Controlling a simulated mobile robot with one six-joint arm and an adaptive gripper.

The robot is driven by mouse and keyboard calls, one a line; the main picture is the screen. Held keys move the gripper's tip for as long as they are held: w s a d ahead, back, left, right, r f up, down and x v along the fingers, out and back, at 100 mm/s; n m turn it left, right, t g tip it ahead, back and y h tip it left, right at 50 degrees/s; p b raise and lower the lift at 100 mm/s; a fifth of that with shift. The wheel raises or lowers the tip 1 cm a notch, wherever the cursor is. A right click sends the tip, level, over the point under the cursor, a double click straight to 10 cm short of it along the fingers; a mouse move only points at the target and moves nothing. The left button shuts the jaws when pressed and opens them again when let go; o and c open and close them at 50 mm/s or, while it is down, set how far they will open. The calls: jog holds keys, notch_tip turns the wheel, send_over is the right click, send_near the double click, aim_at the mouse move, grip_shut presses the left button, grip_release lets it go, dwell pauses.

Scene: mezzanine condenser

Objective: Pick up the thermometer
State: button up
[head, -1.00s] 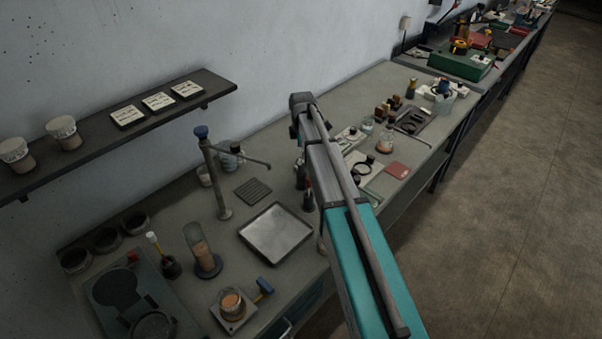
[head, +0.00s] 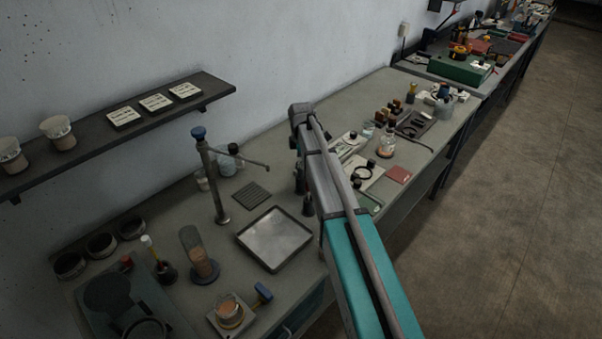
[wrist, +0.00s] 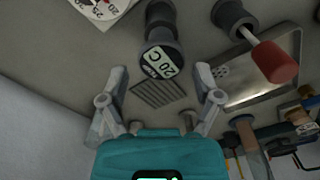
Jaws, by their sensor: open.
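The thermometer (wrist: 160,58) is a dark, rounded device with a pale display reading "20 C", seen in the wrist view. It appears to stand in or on a dark base on the bench. My gripper (wrist: 162,82) is open and empty, with one finger on each side of the picture. The thermometer's display lies just beyond the fingertips, roughly centred between them, and no finger visibly touches it. In the head view a dark upright shape (head: 300,178) beside my arm may be the thermometer. My gripper is hidden behind the arm there.
A red-tipped tool (wrist: 272,60) stands close to the right in the wrist view. A metal tray (head: 274,238), a ribbed dark mat (head: 252,194) and a blue-topped stand (head: 208,175) are nearby. Several flasks and holders crowd the bench. The shelf (head: 110,140) is on the wall.

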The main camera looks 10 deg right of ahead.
aim_at(301, 178)
jog(key=shift+s+f+b, duration=0.1)
jog(key=shift+f+b, duration=2.35)
jog(key=shift+f, duration=0.1)
jog(key=c, duration=1.1)
jog(key=shift+o, duration=0.2)
